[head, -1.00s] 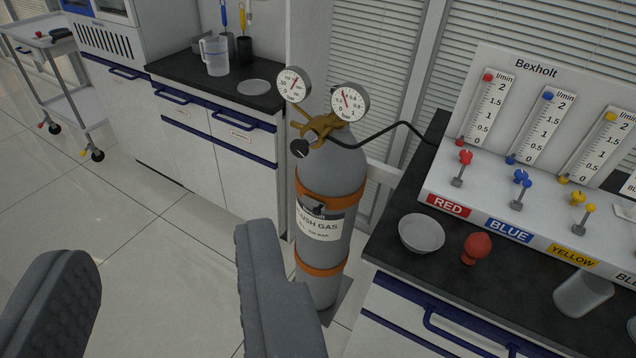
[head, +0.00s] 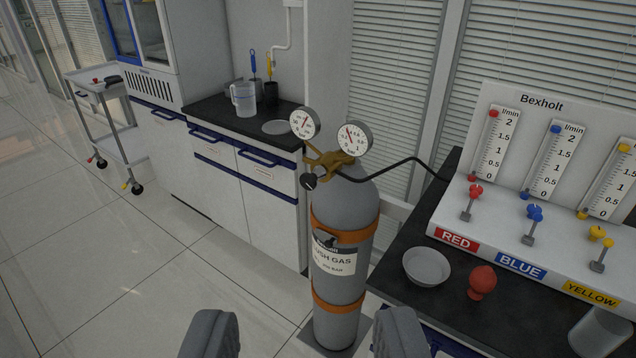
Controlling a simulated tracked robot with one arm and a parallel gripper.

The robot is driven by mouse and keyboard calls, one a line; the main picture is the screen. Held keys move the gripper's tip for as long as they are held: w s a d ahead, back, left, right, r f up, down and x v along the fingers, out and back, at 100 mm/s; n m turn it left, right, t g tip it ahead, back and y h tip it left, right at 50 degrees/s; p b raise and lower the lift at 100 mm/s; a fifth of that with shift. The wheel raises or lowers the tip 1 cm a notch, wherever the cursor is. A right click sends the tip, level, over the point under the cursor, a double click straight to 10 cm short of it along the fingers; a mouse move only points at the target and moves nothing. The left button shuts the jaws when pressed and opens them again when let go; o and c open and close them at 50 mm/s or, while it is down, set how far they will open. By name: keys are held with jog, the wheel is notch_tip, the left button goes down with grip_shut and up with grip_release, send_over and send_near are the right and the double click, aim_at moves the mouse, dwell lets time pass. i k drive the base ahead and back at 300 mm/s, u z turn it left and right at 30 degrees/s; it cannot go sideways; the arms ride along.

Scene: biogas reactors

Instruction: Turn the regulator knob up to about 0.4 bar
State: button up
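The regulator knob (head: 308,181) is a small black knob at the lower left of the brass regulator (head: 330,159). The regulator sits on top of a grey flush gas cylinder (head: 345,215) held by orange bands. Two round gauges stand above it: the left gauge (head: 305,122) and the right gauge (head: 355,138), whose red needle points up and to the left. The exact readings are too small to tell. My gripper (head: 308,335) shows two dark fingers at the bottom edge, wide apart and empty, in front of and below the knob.
A black hose (head: 410,162) runs right from the regulator to the flowmeter panel (head: 545,140). The right bench (head: 405,240) carries a white bowl (head: 427,266), a red bulb (head: 482,281) and a glass beaker (head: 599,333). Open floor (head: 130,270) lies to the left.

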aim_at(308, 181)
jog(key=u, duration=0.05)
jog(key=i, duration=1)
jog(key=z, duration=0.05)
